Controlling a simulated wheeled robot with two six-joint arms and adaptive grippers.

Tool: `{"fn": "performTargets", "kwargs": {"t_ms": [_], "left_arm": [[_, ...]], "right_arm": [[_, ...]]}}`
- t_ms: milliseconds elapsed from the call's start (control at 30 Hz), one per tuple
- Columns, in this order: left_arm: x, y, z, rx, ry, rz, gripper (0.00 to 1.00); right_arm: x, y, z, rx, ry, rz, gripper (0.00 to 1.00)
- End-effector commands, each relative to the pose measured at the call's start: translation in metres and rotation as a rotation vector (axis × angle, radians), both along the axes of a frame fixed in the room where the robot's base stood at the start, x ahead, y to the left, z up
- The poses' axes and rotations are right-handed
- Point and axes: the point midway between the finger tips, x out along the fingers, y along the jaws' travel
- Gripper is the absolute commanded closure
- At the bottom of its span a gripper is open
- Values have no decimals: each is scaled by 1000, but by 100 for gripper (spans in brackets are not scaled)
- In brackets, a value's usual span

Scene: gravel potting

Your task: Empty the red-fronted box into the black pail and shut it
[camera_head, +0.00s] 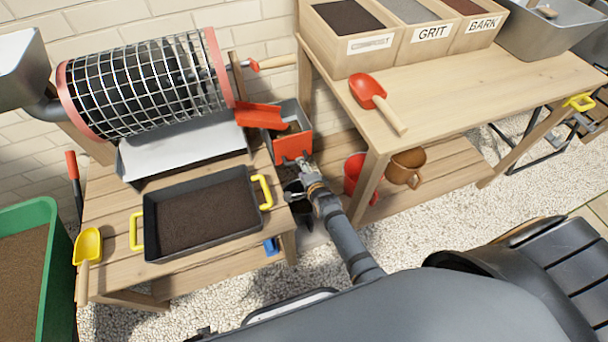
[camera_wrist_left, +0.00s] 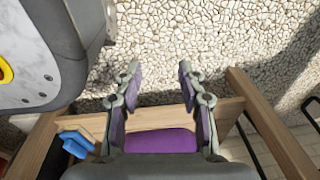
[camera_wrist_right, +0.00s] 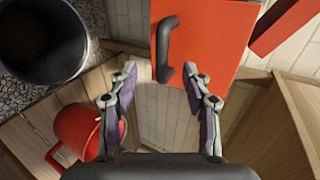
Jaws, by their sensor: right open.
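The grey box (camera_head: 303,119) with a red front (camera_head: 292,148) stands at the right end of the low wooden bench, under a red chute. In the right wrist view, the red front (camera_wrist_right: 211,42) fills the top middle and carries a black handle (camera_wrist_right: 165,45). My right gripper (camera_wrist_right: 160,78) is open, with the handle just ahead of its fingertips; I see no grip on it. The black pail (camera_wrist_right: 42,38) is at the upper left there and looks dark inside. It is partly hidden by my arm in the head view. My left gripper (camera_wrist_left: 158,72) is open and empty.
A red pail (camera_wrist_right: 78,130) stands close to my right gripper, beside a brown pot (camera_head: 406,167). A black tray of soil (camera_head: 150,225) lies on the low bench. The red chute (camera_head: 260,115) overhangs the box. Gravel floor lies in front.

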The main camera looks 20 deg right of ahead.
Motion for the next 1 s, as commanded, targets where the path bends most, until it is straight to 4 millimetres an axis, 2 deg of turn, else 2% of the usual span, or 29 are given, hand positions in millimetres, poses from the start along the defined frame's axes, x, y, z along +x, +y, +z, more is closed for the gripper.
{"fn": "performTargets", "kwargs": {"t_ms": [167,467,1000], "left_arm": [[18,-1,0,0,-9,-1,60],[45,-6,13,-7,-14,0,60],[79,-19,52,-26,-10,0,60]], "right_arm": [[10,0,-8,1,0,0,51],[24,1,-14,0,0,0,51],[41,2,-22,1,1,0,51]]}}
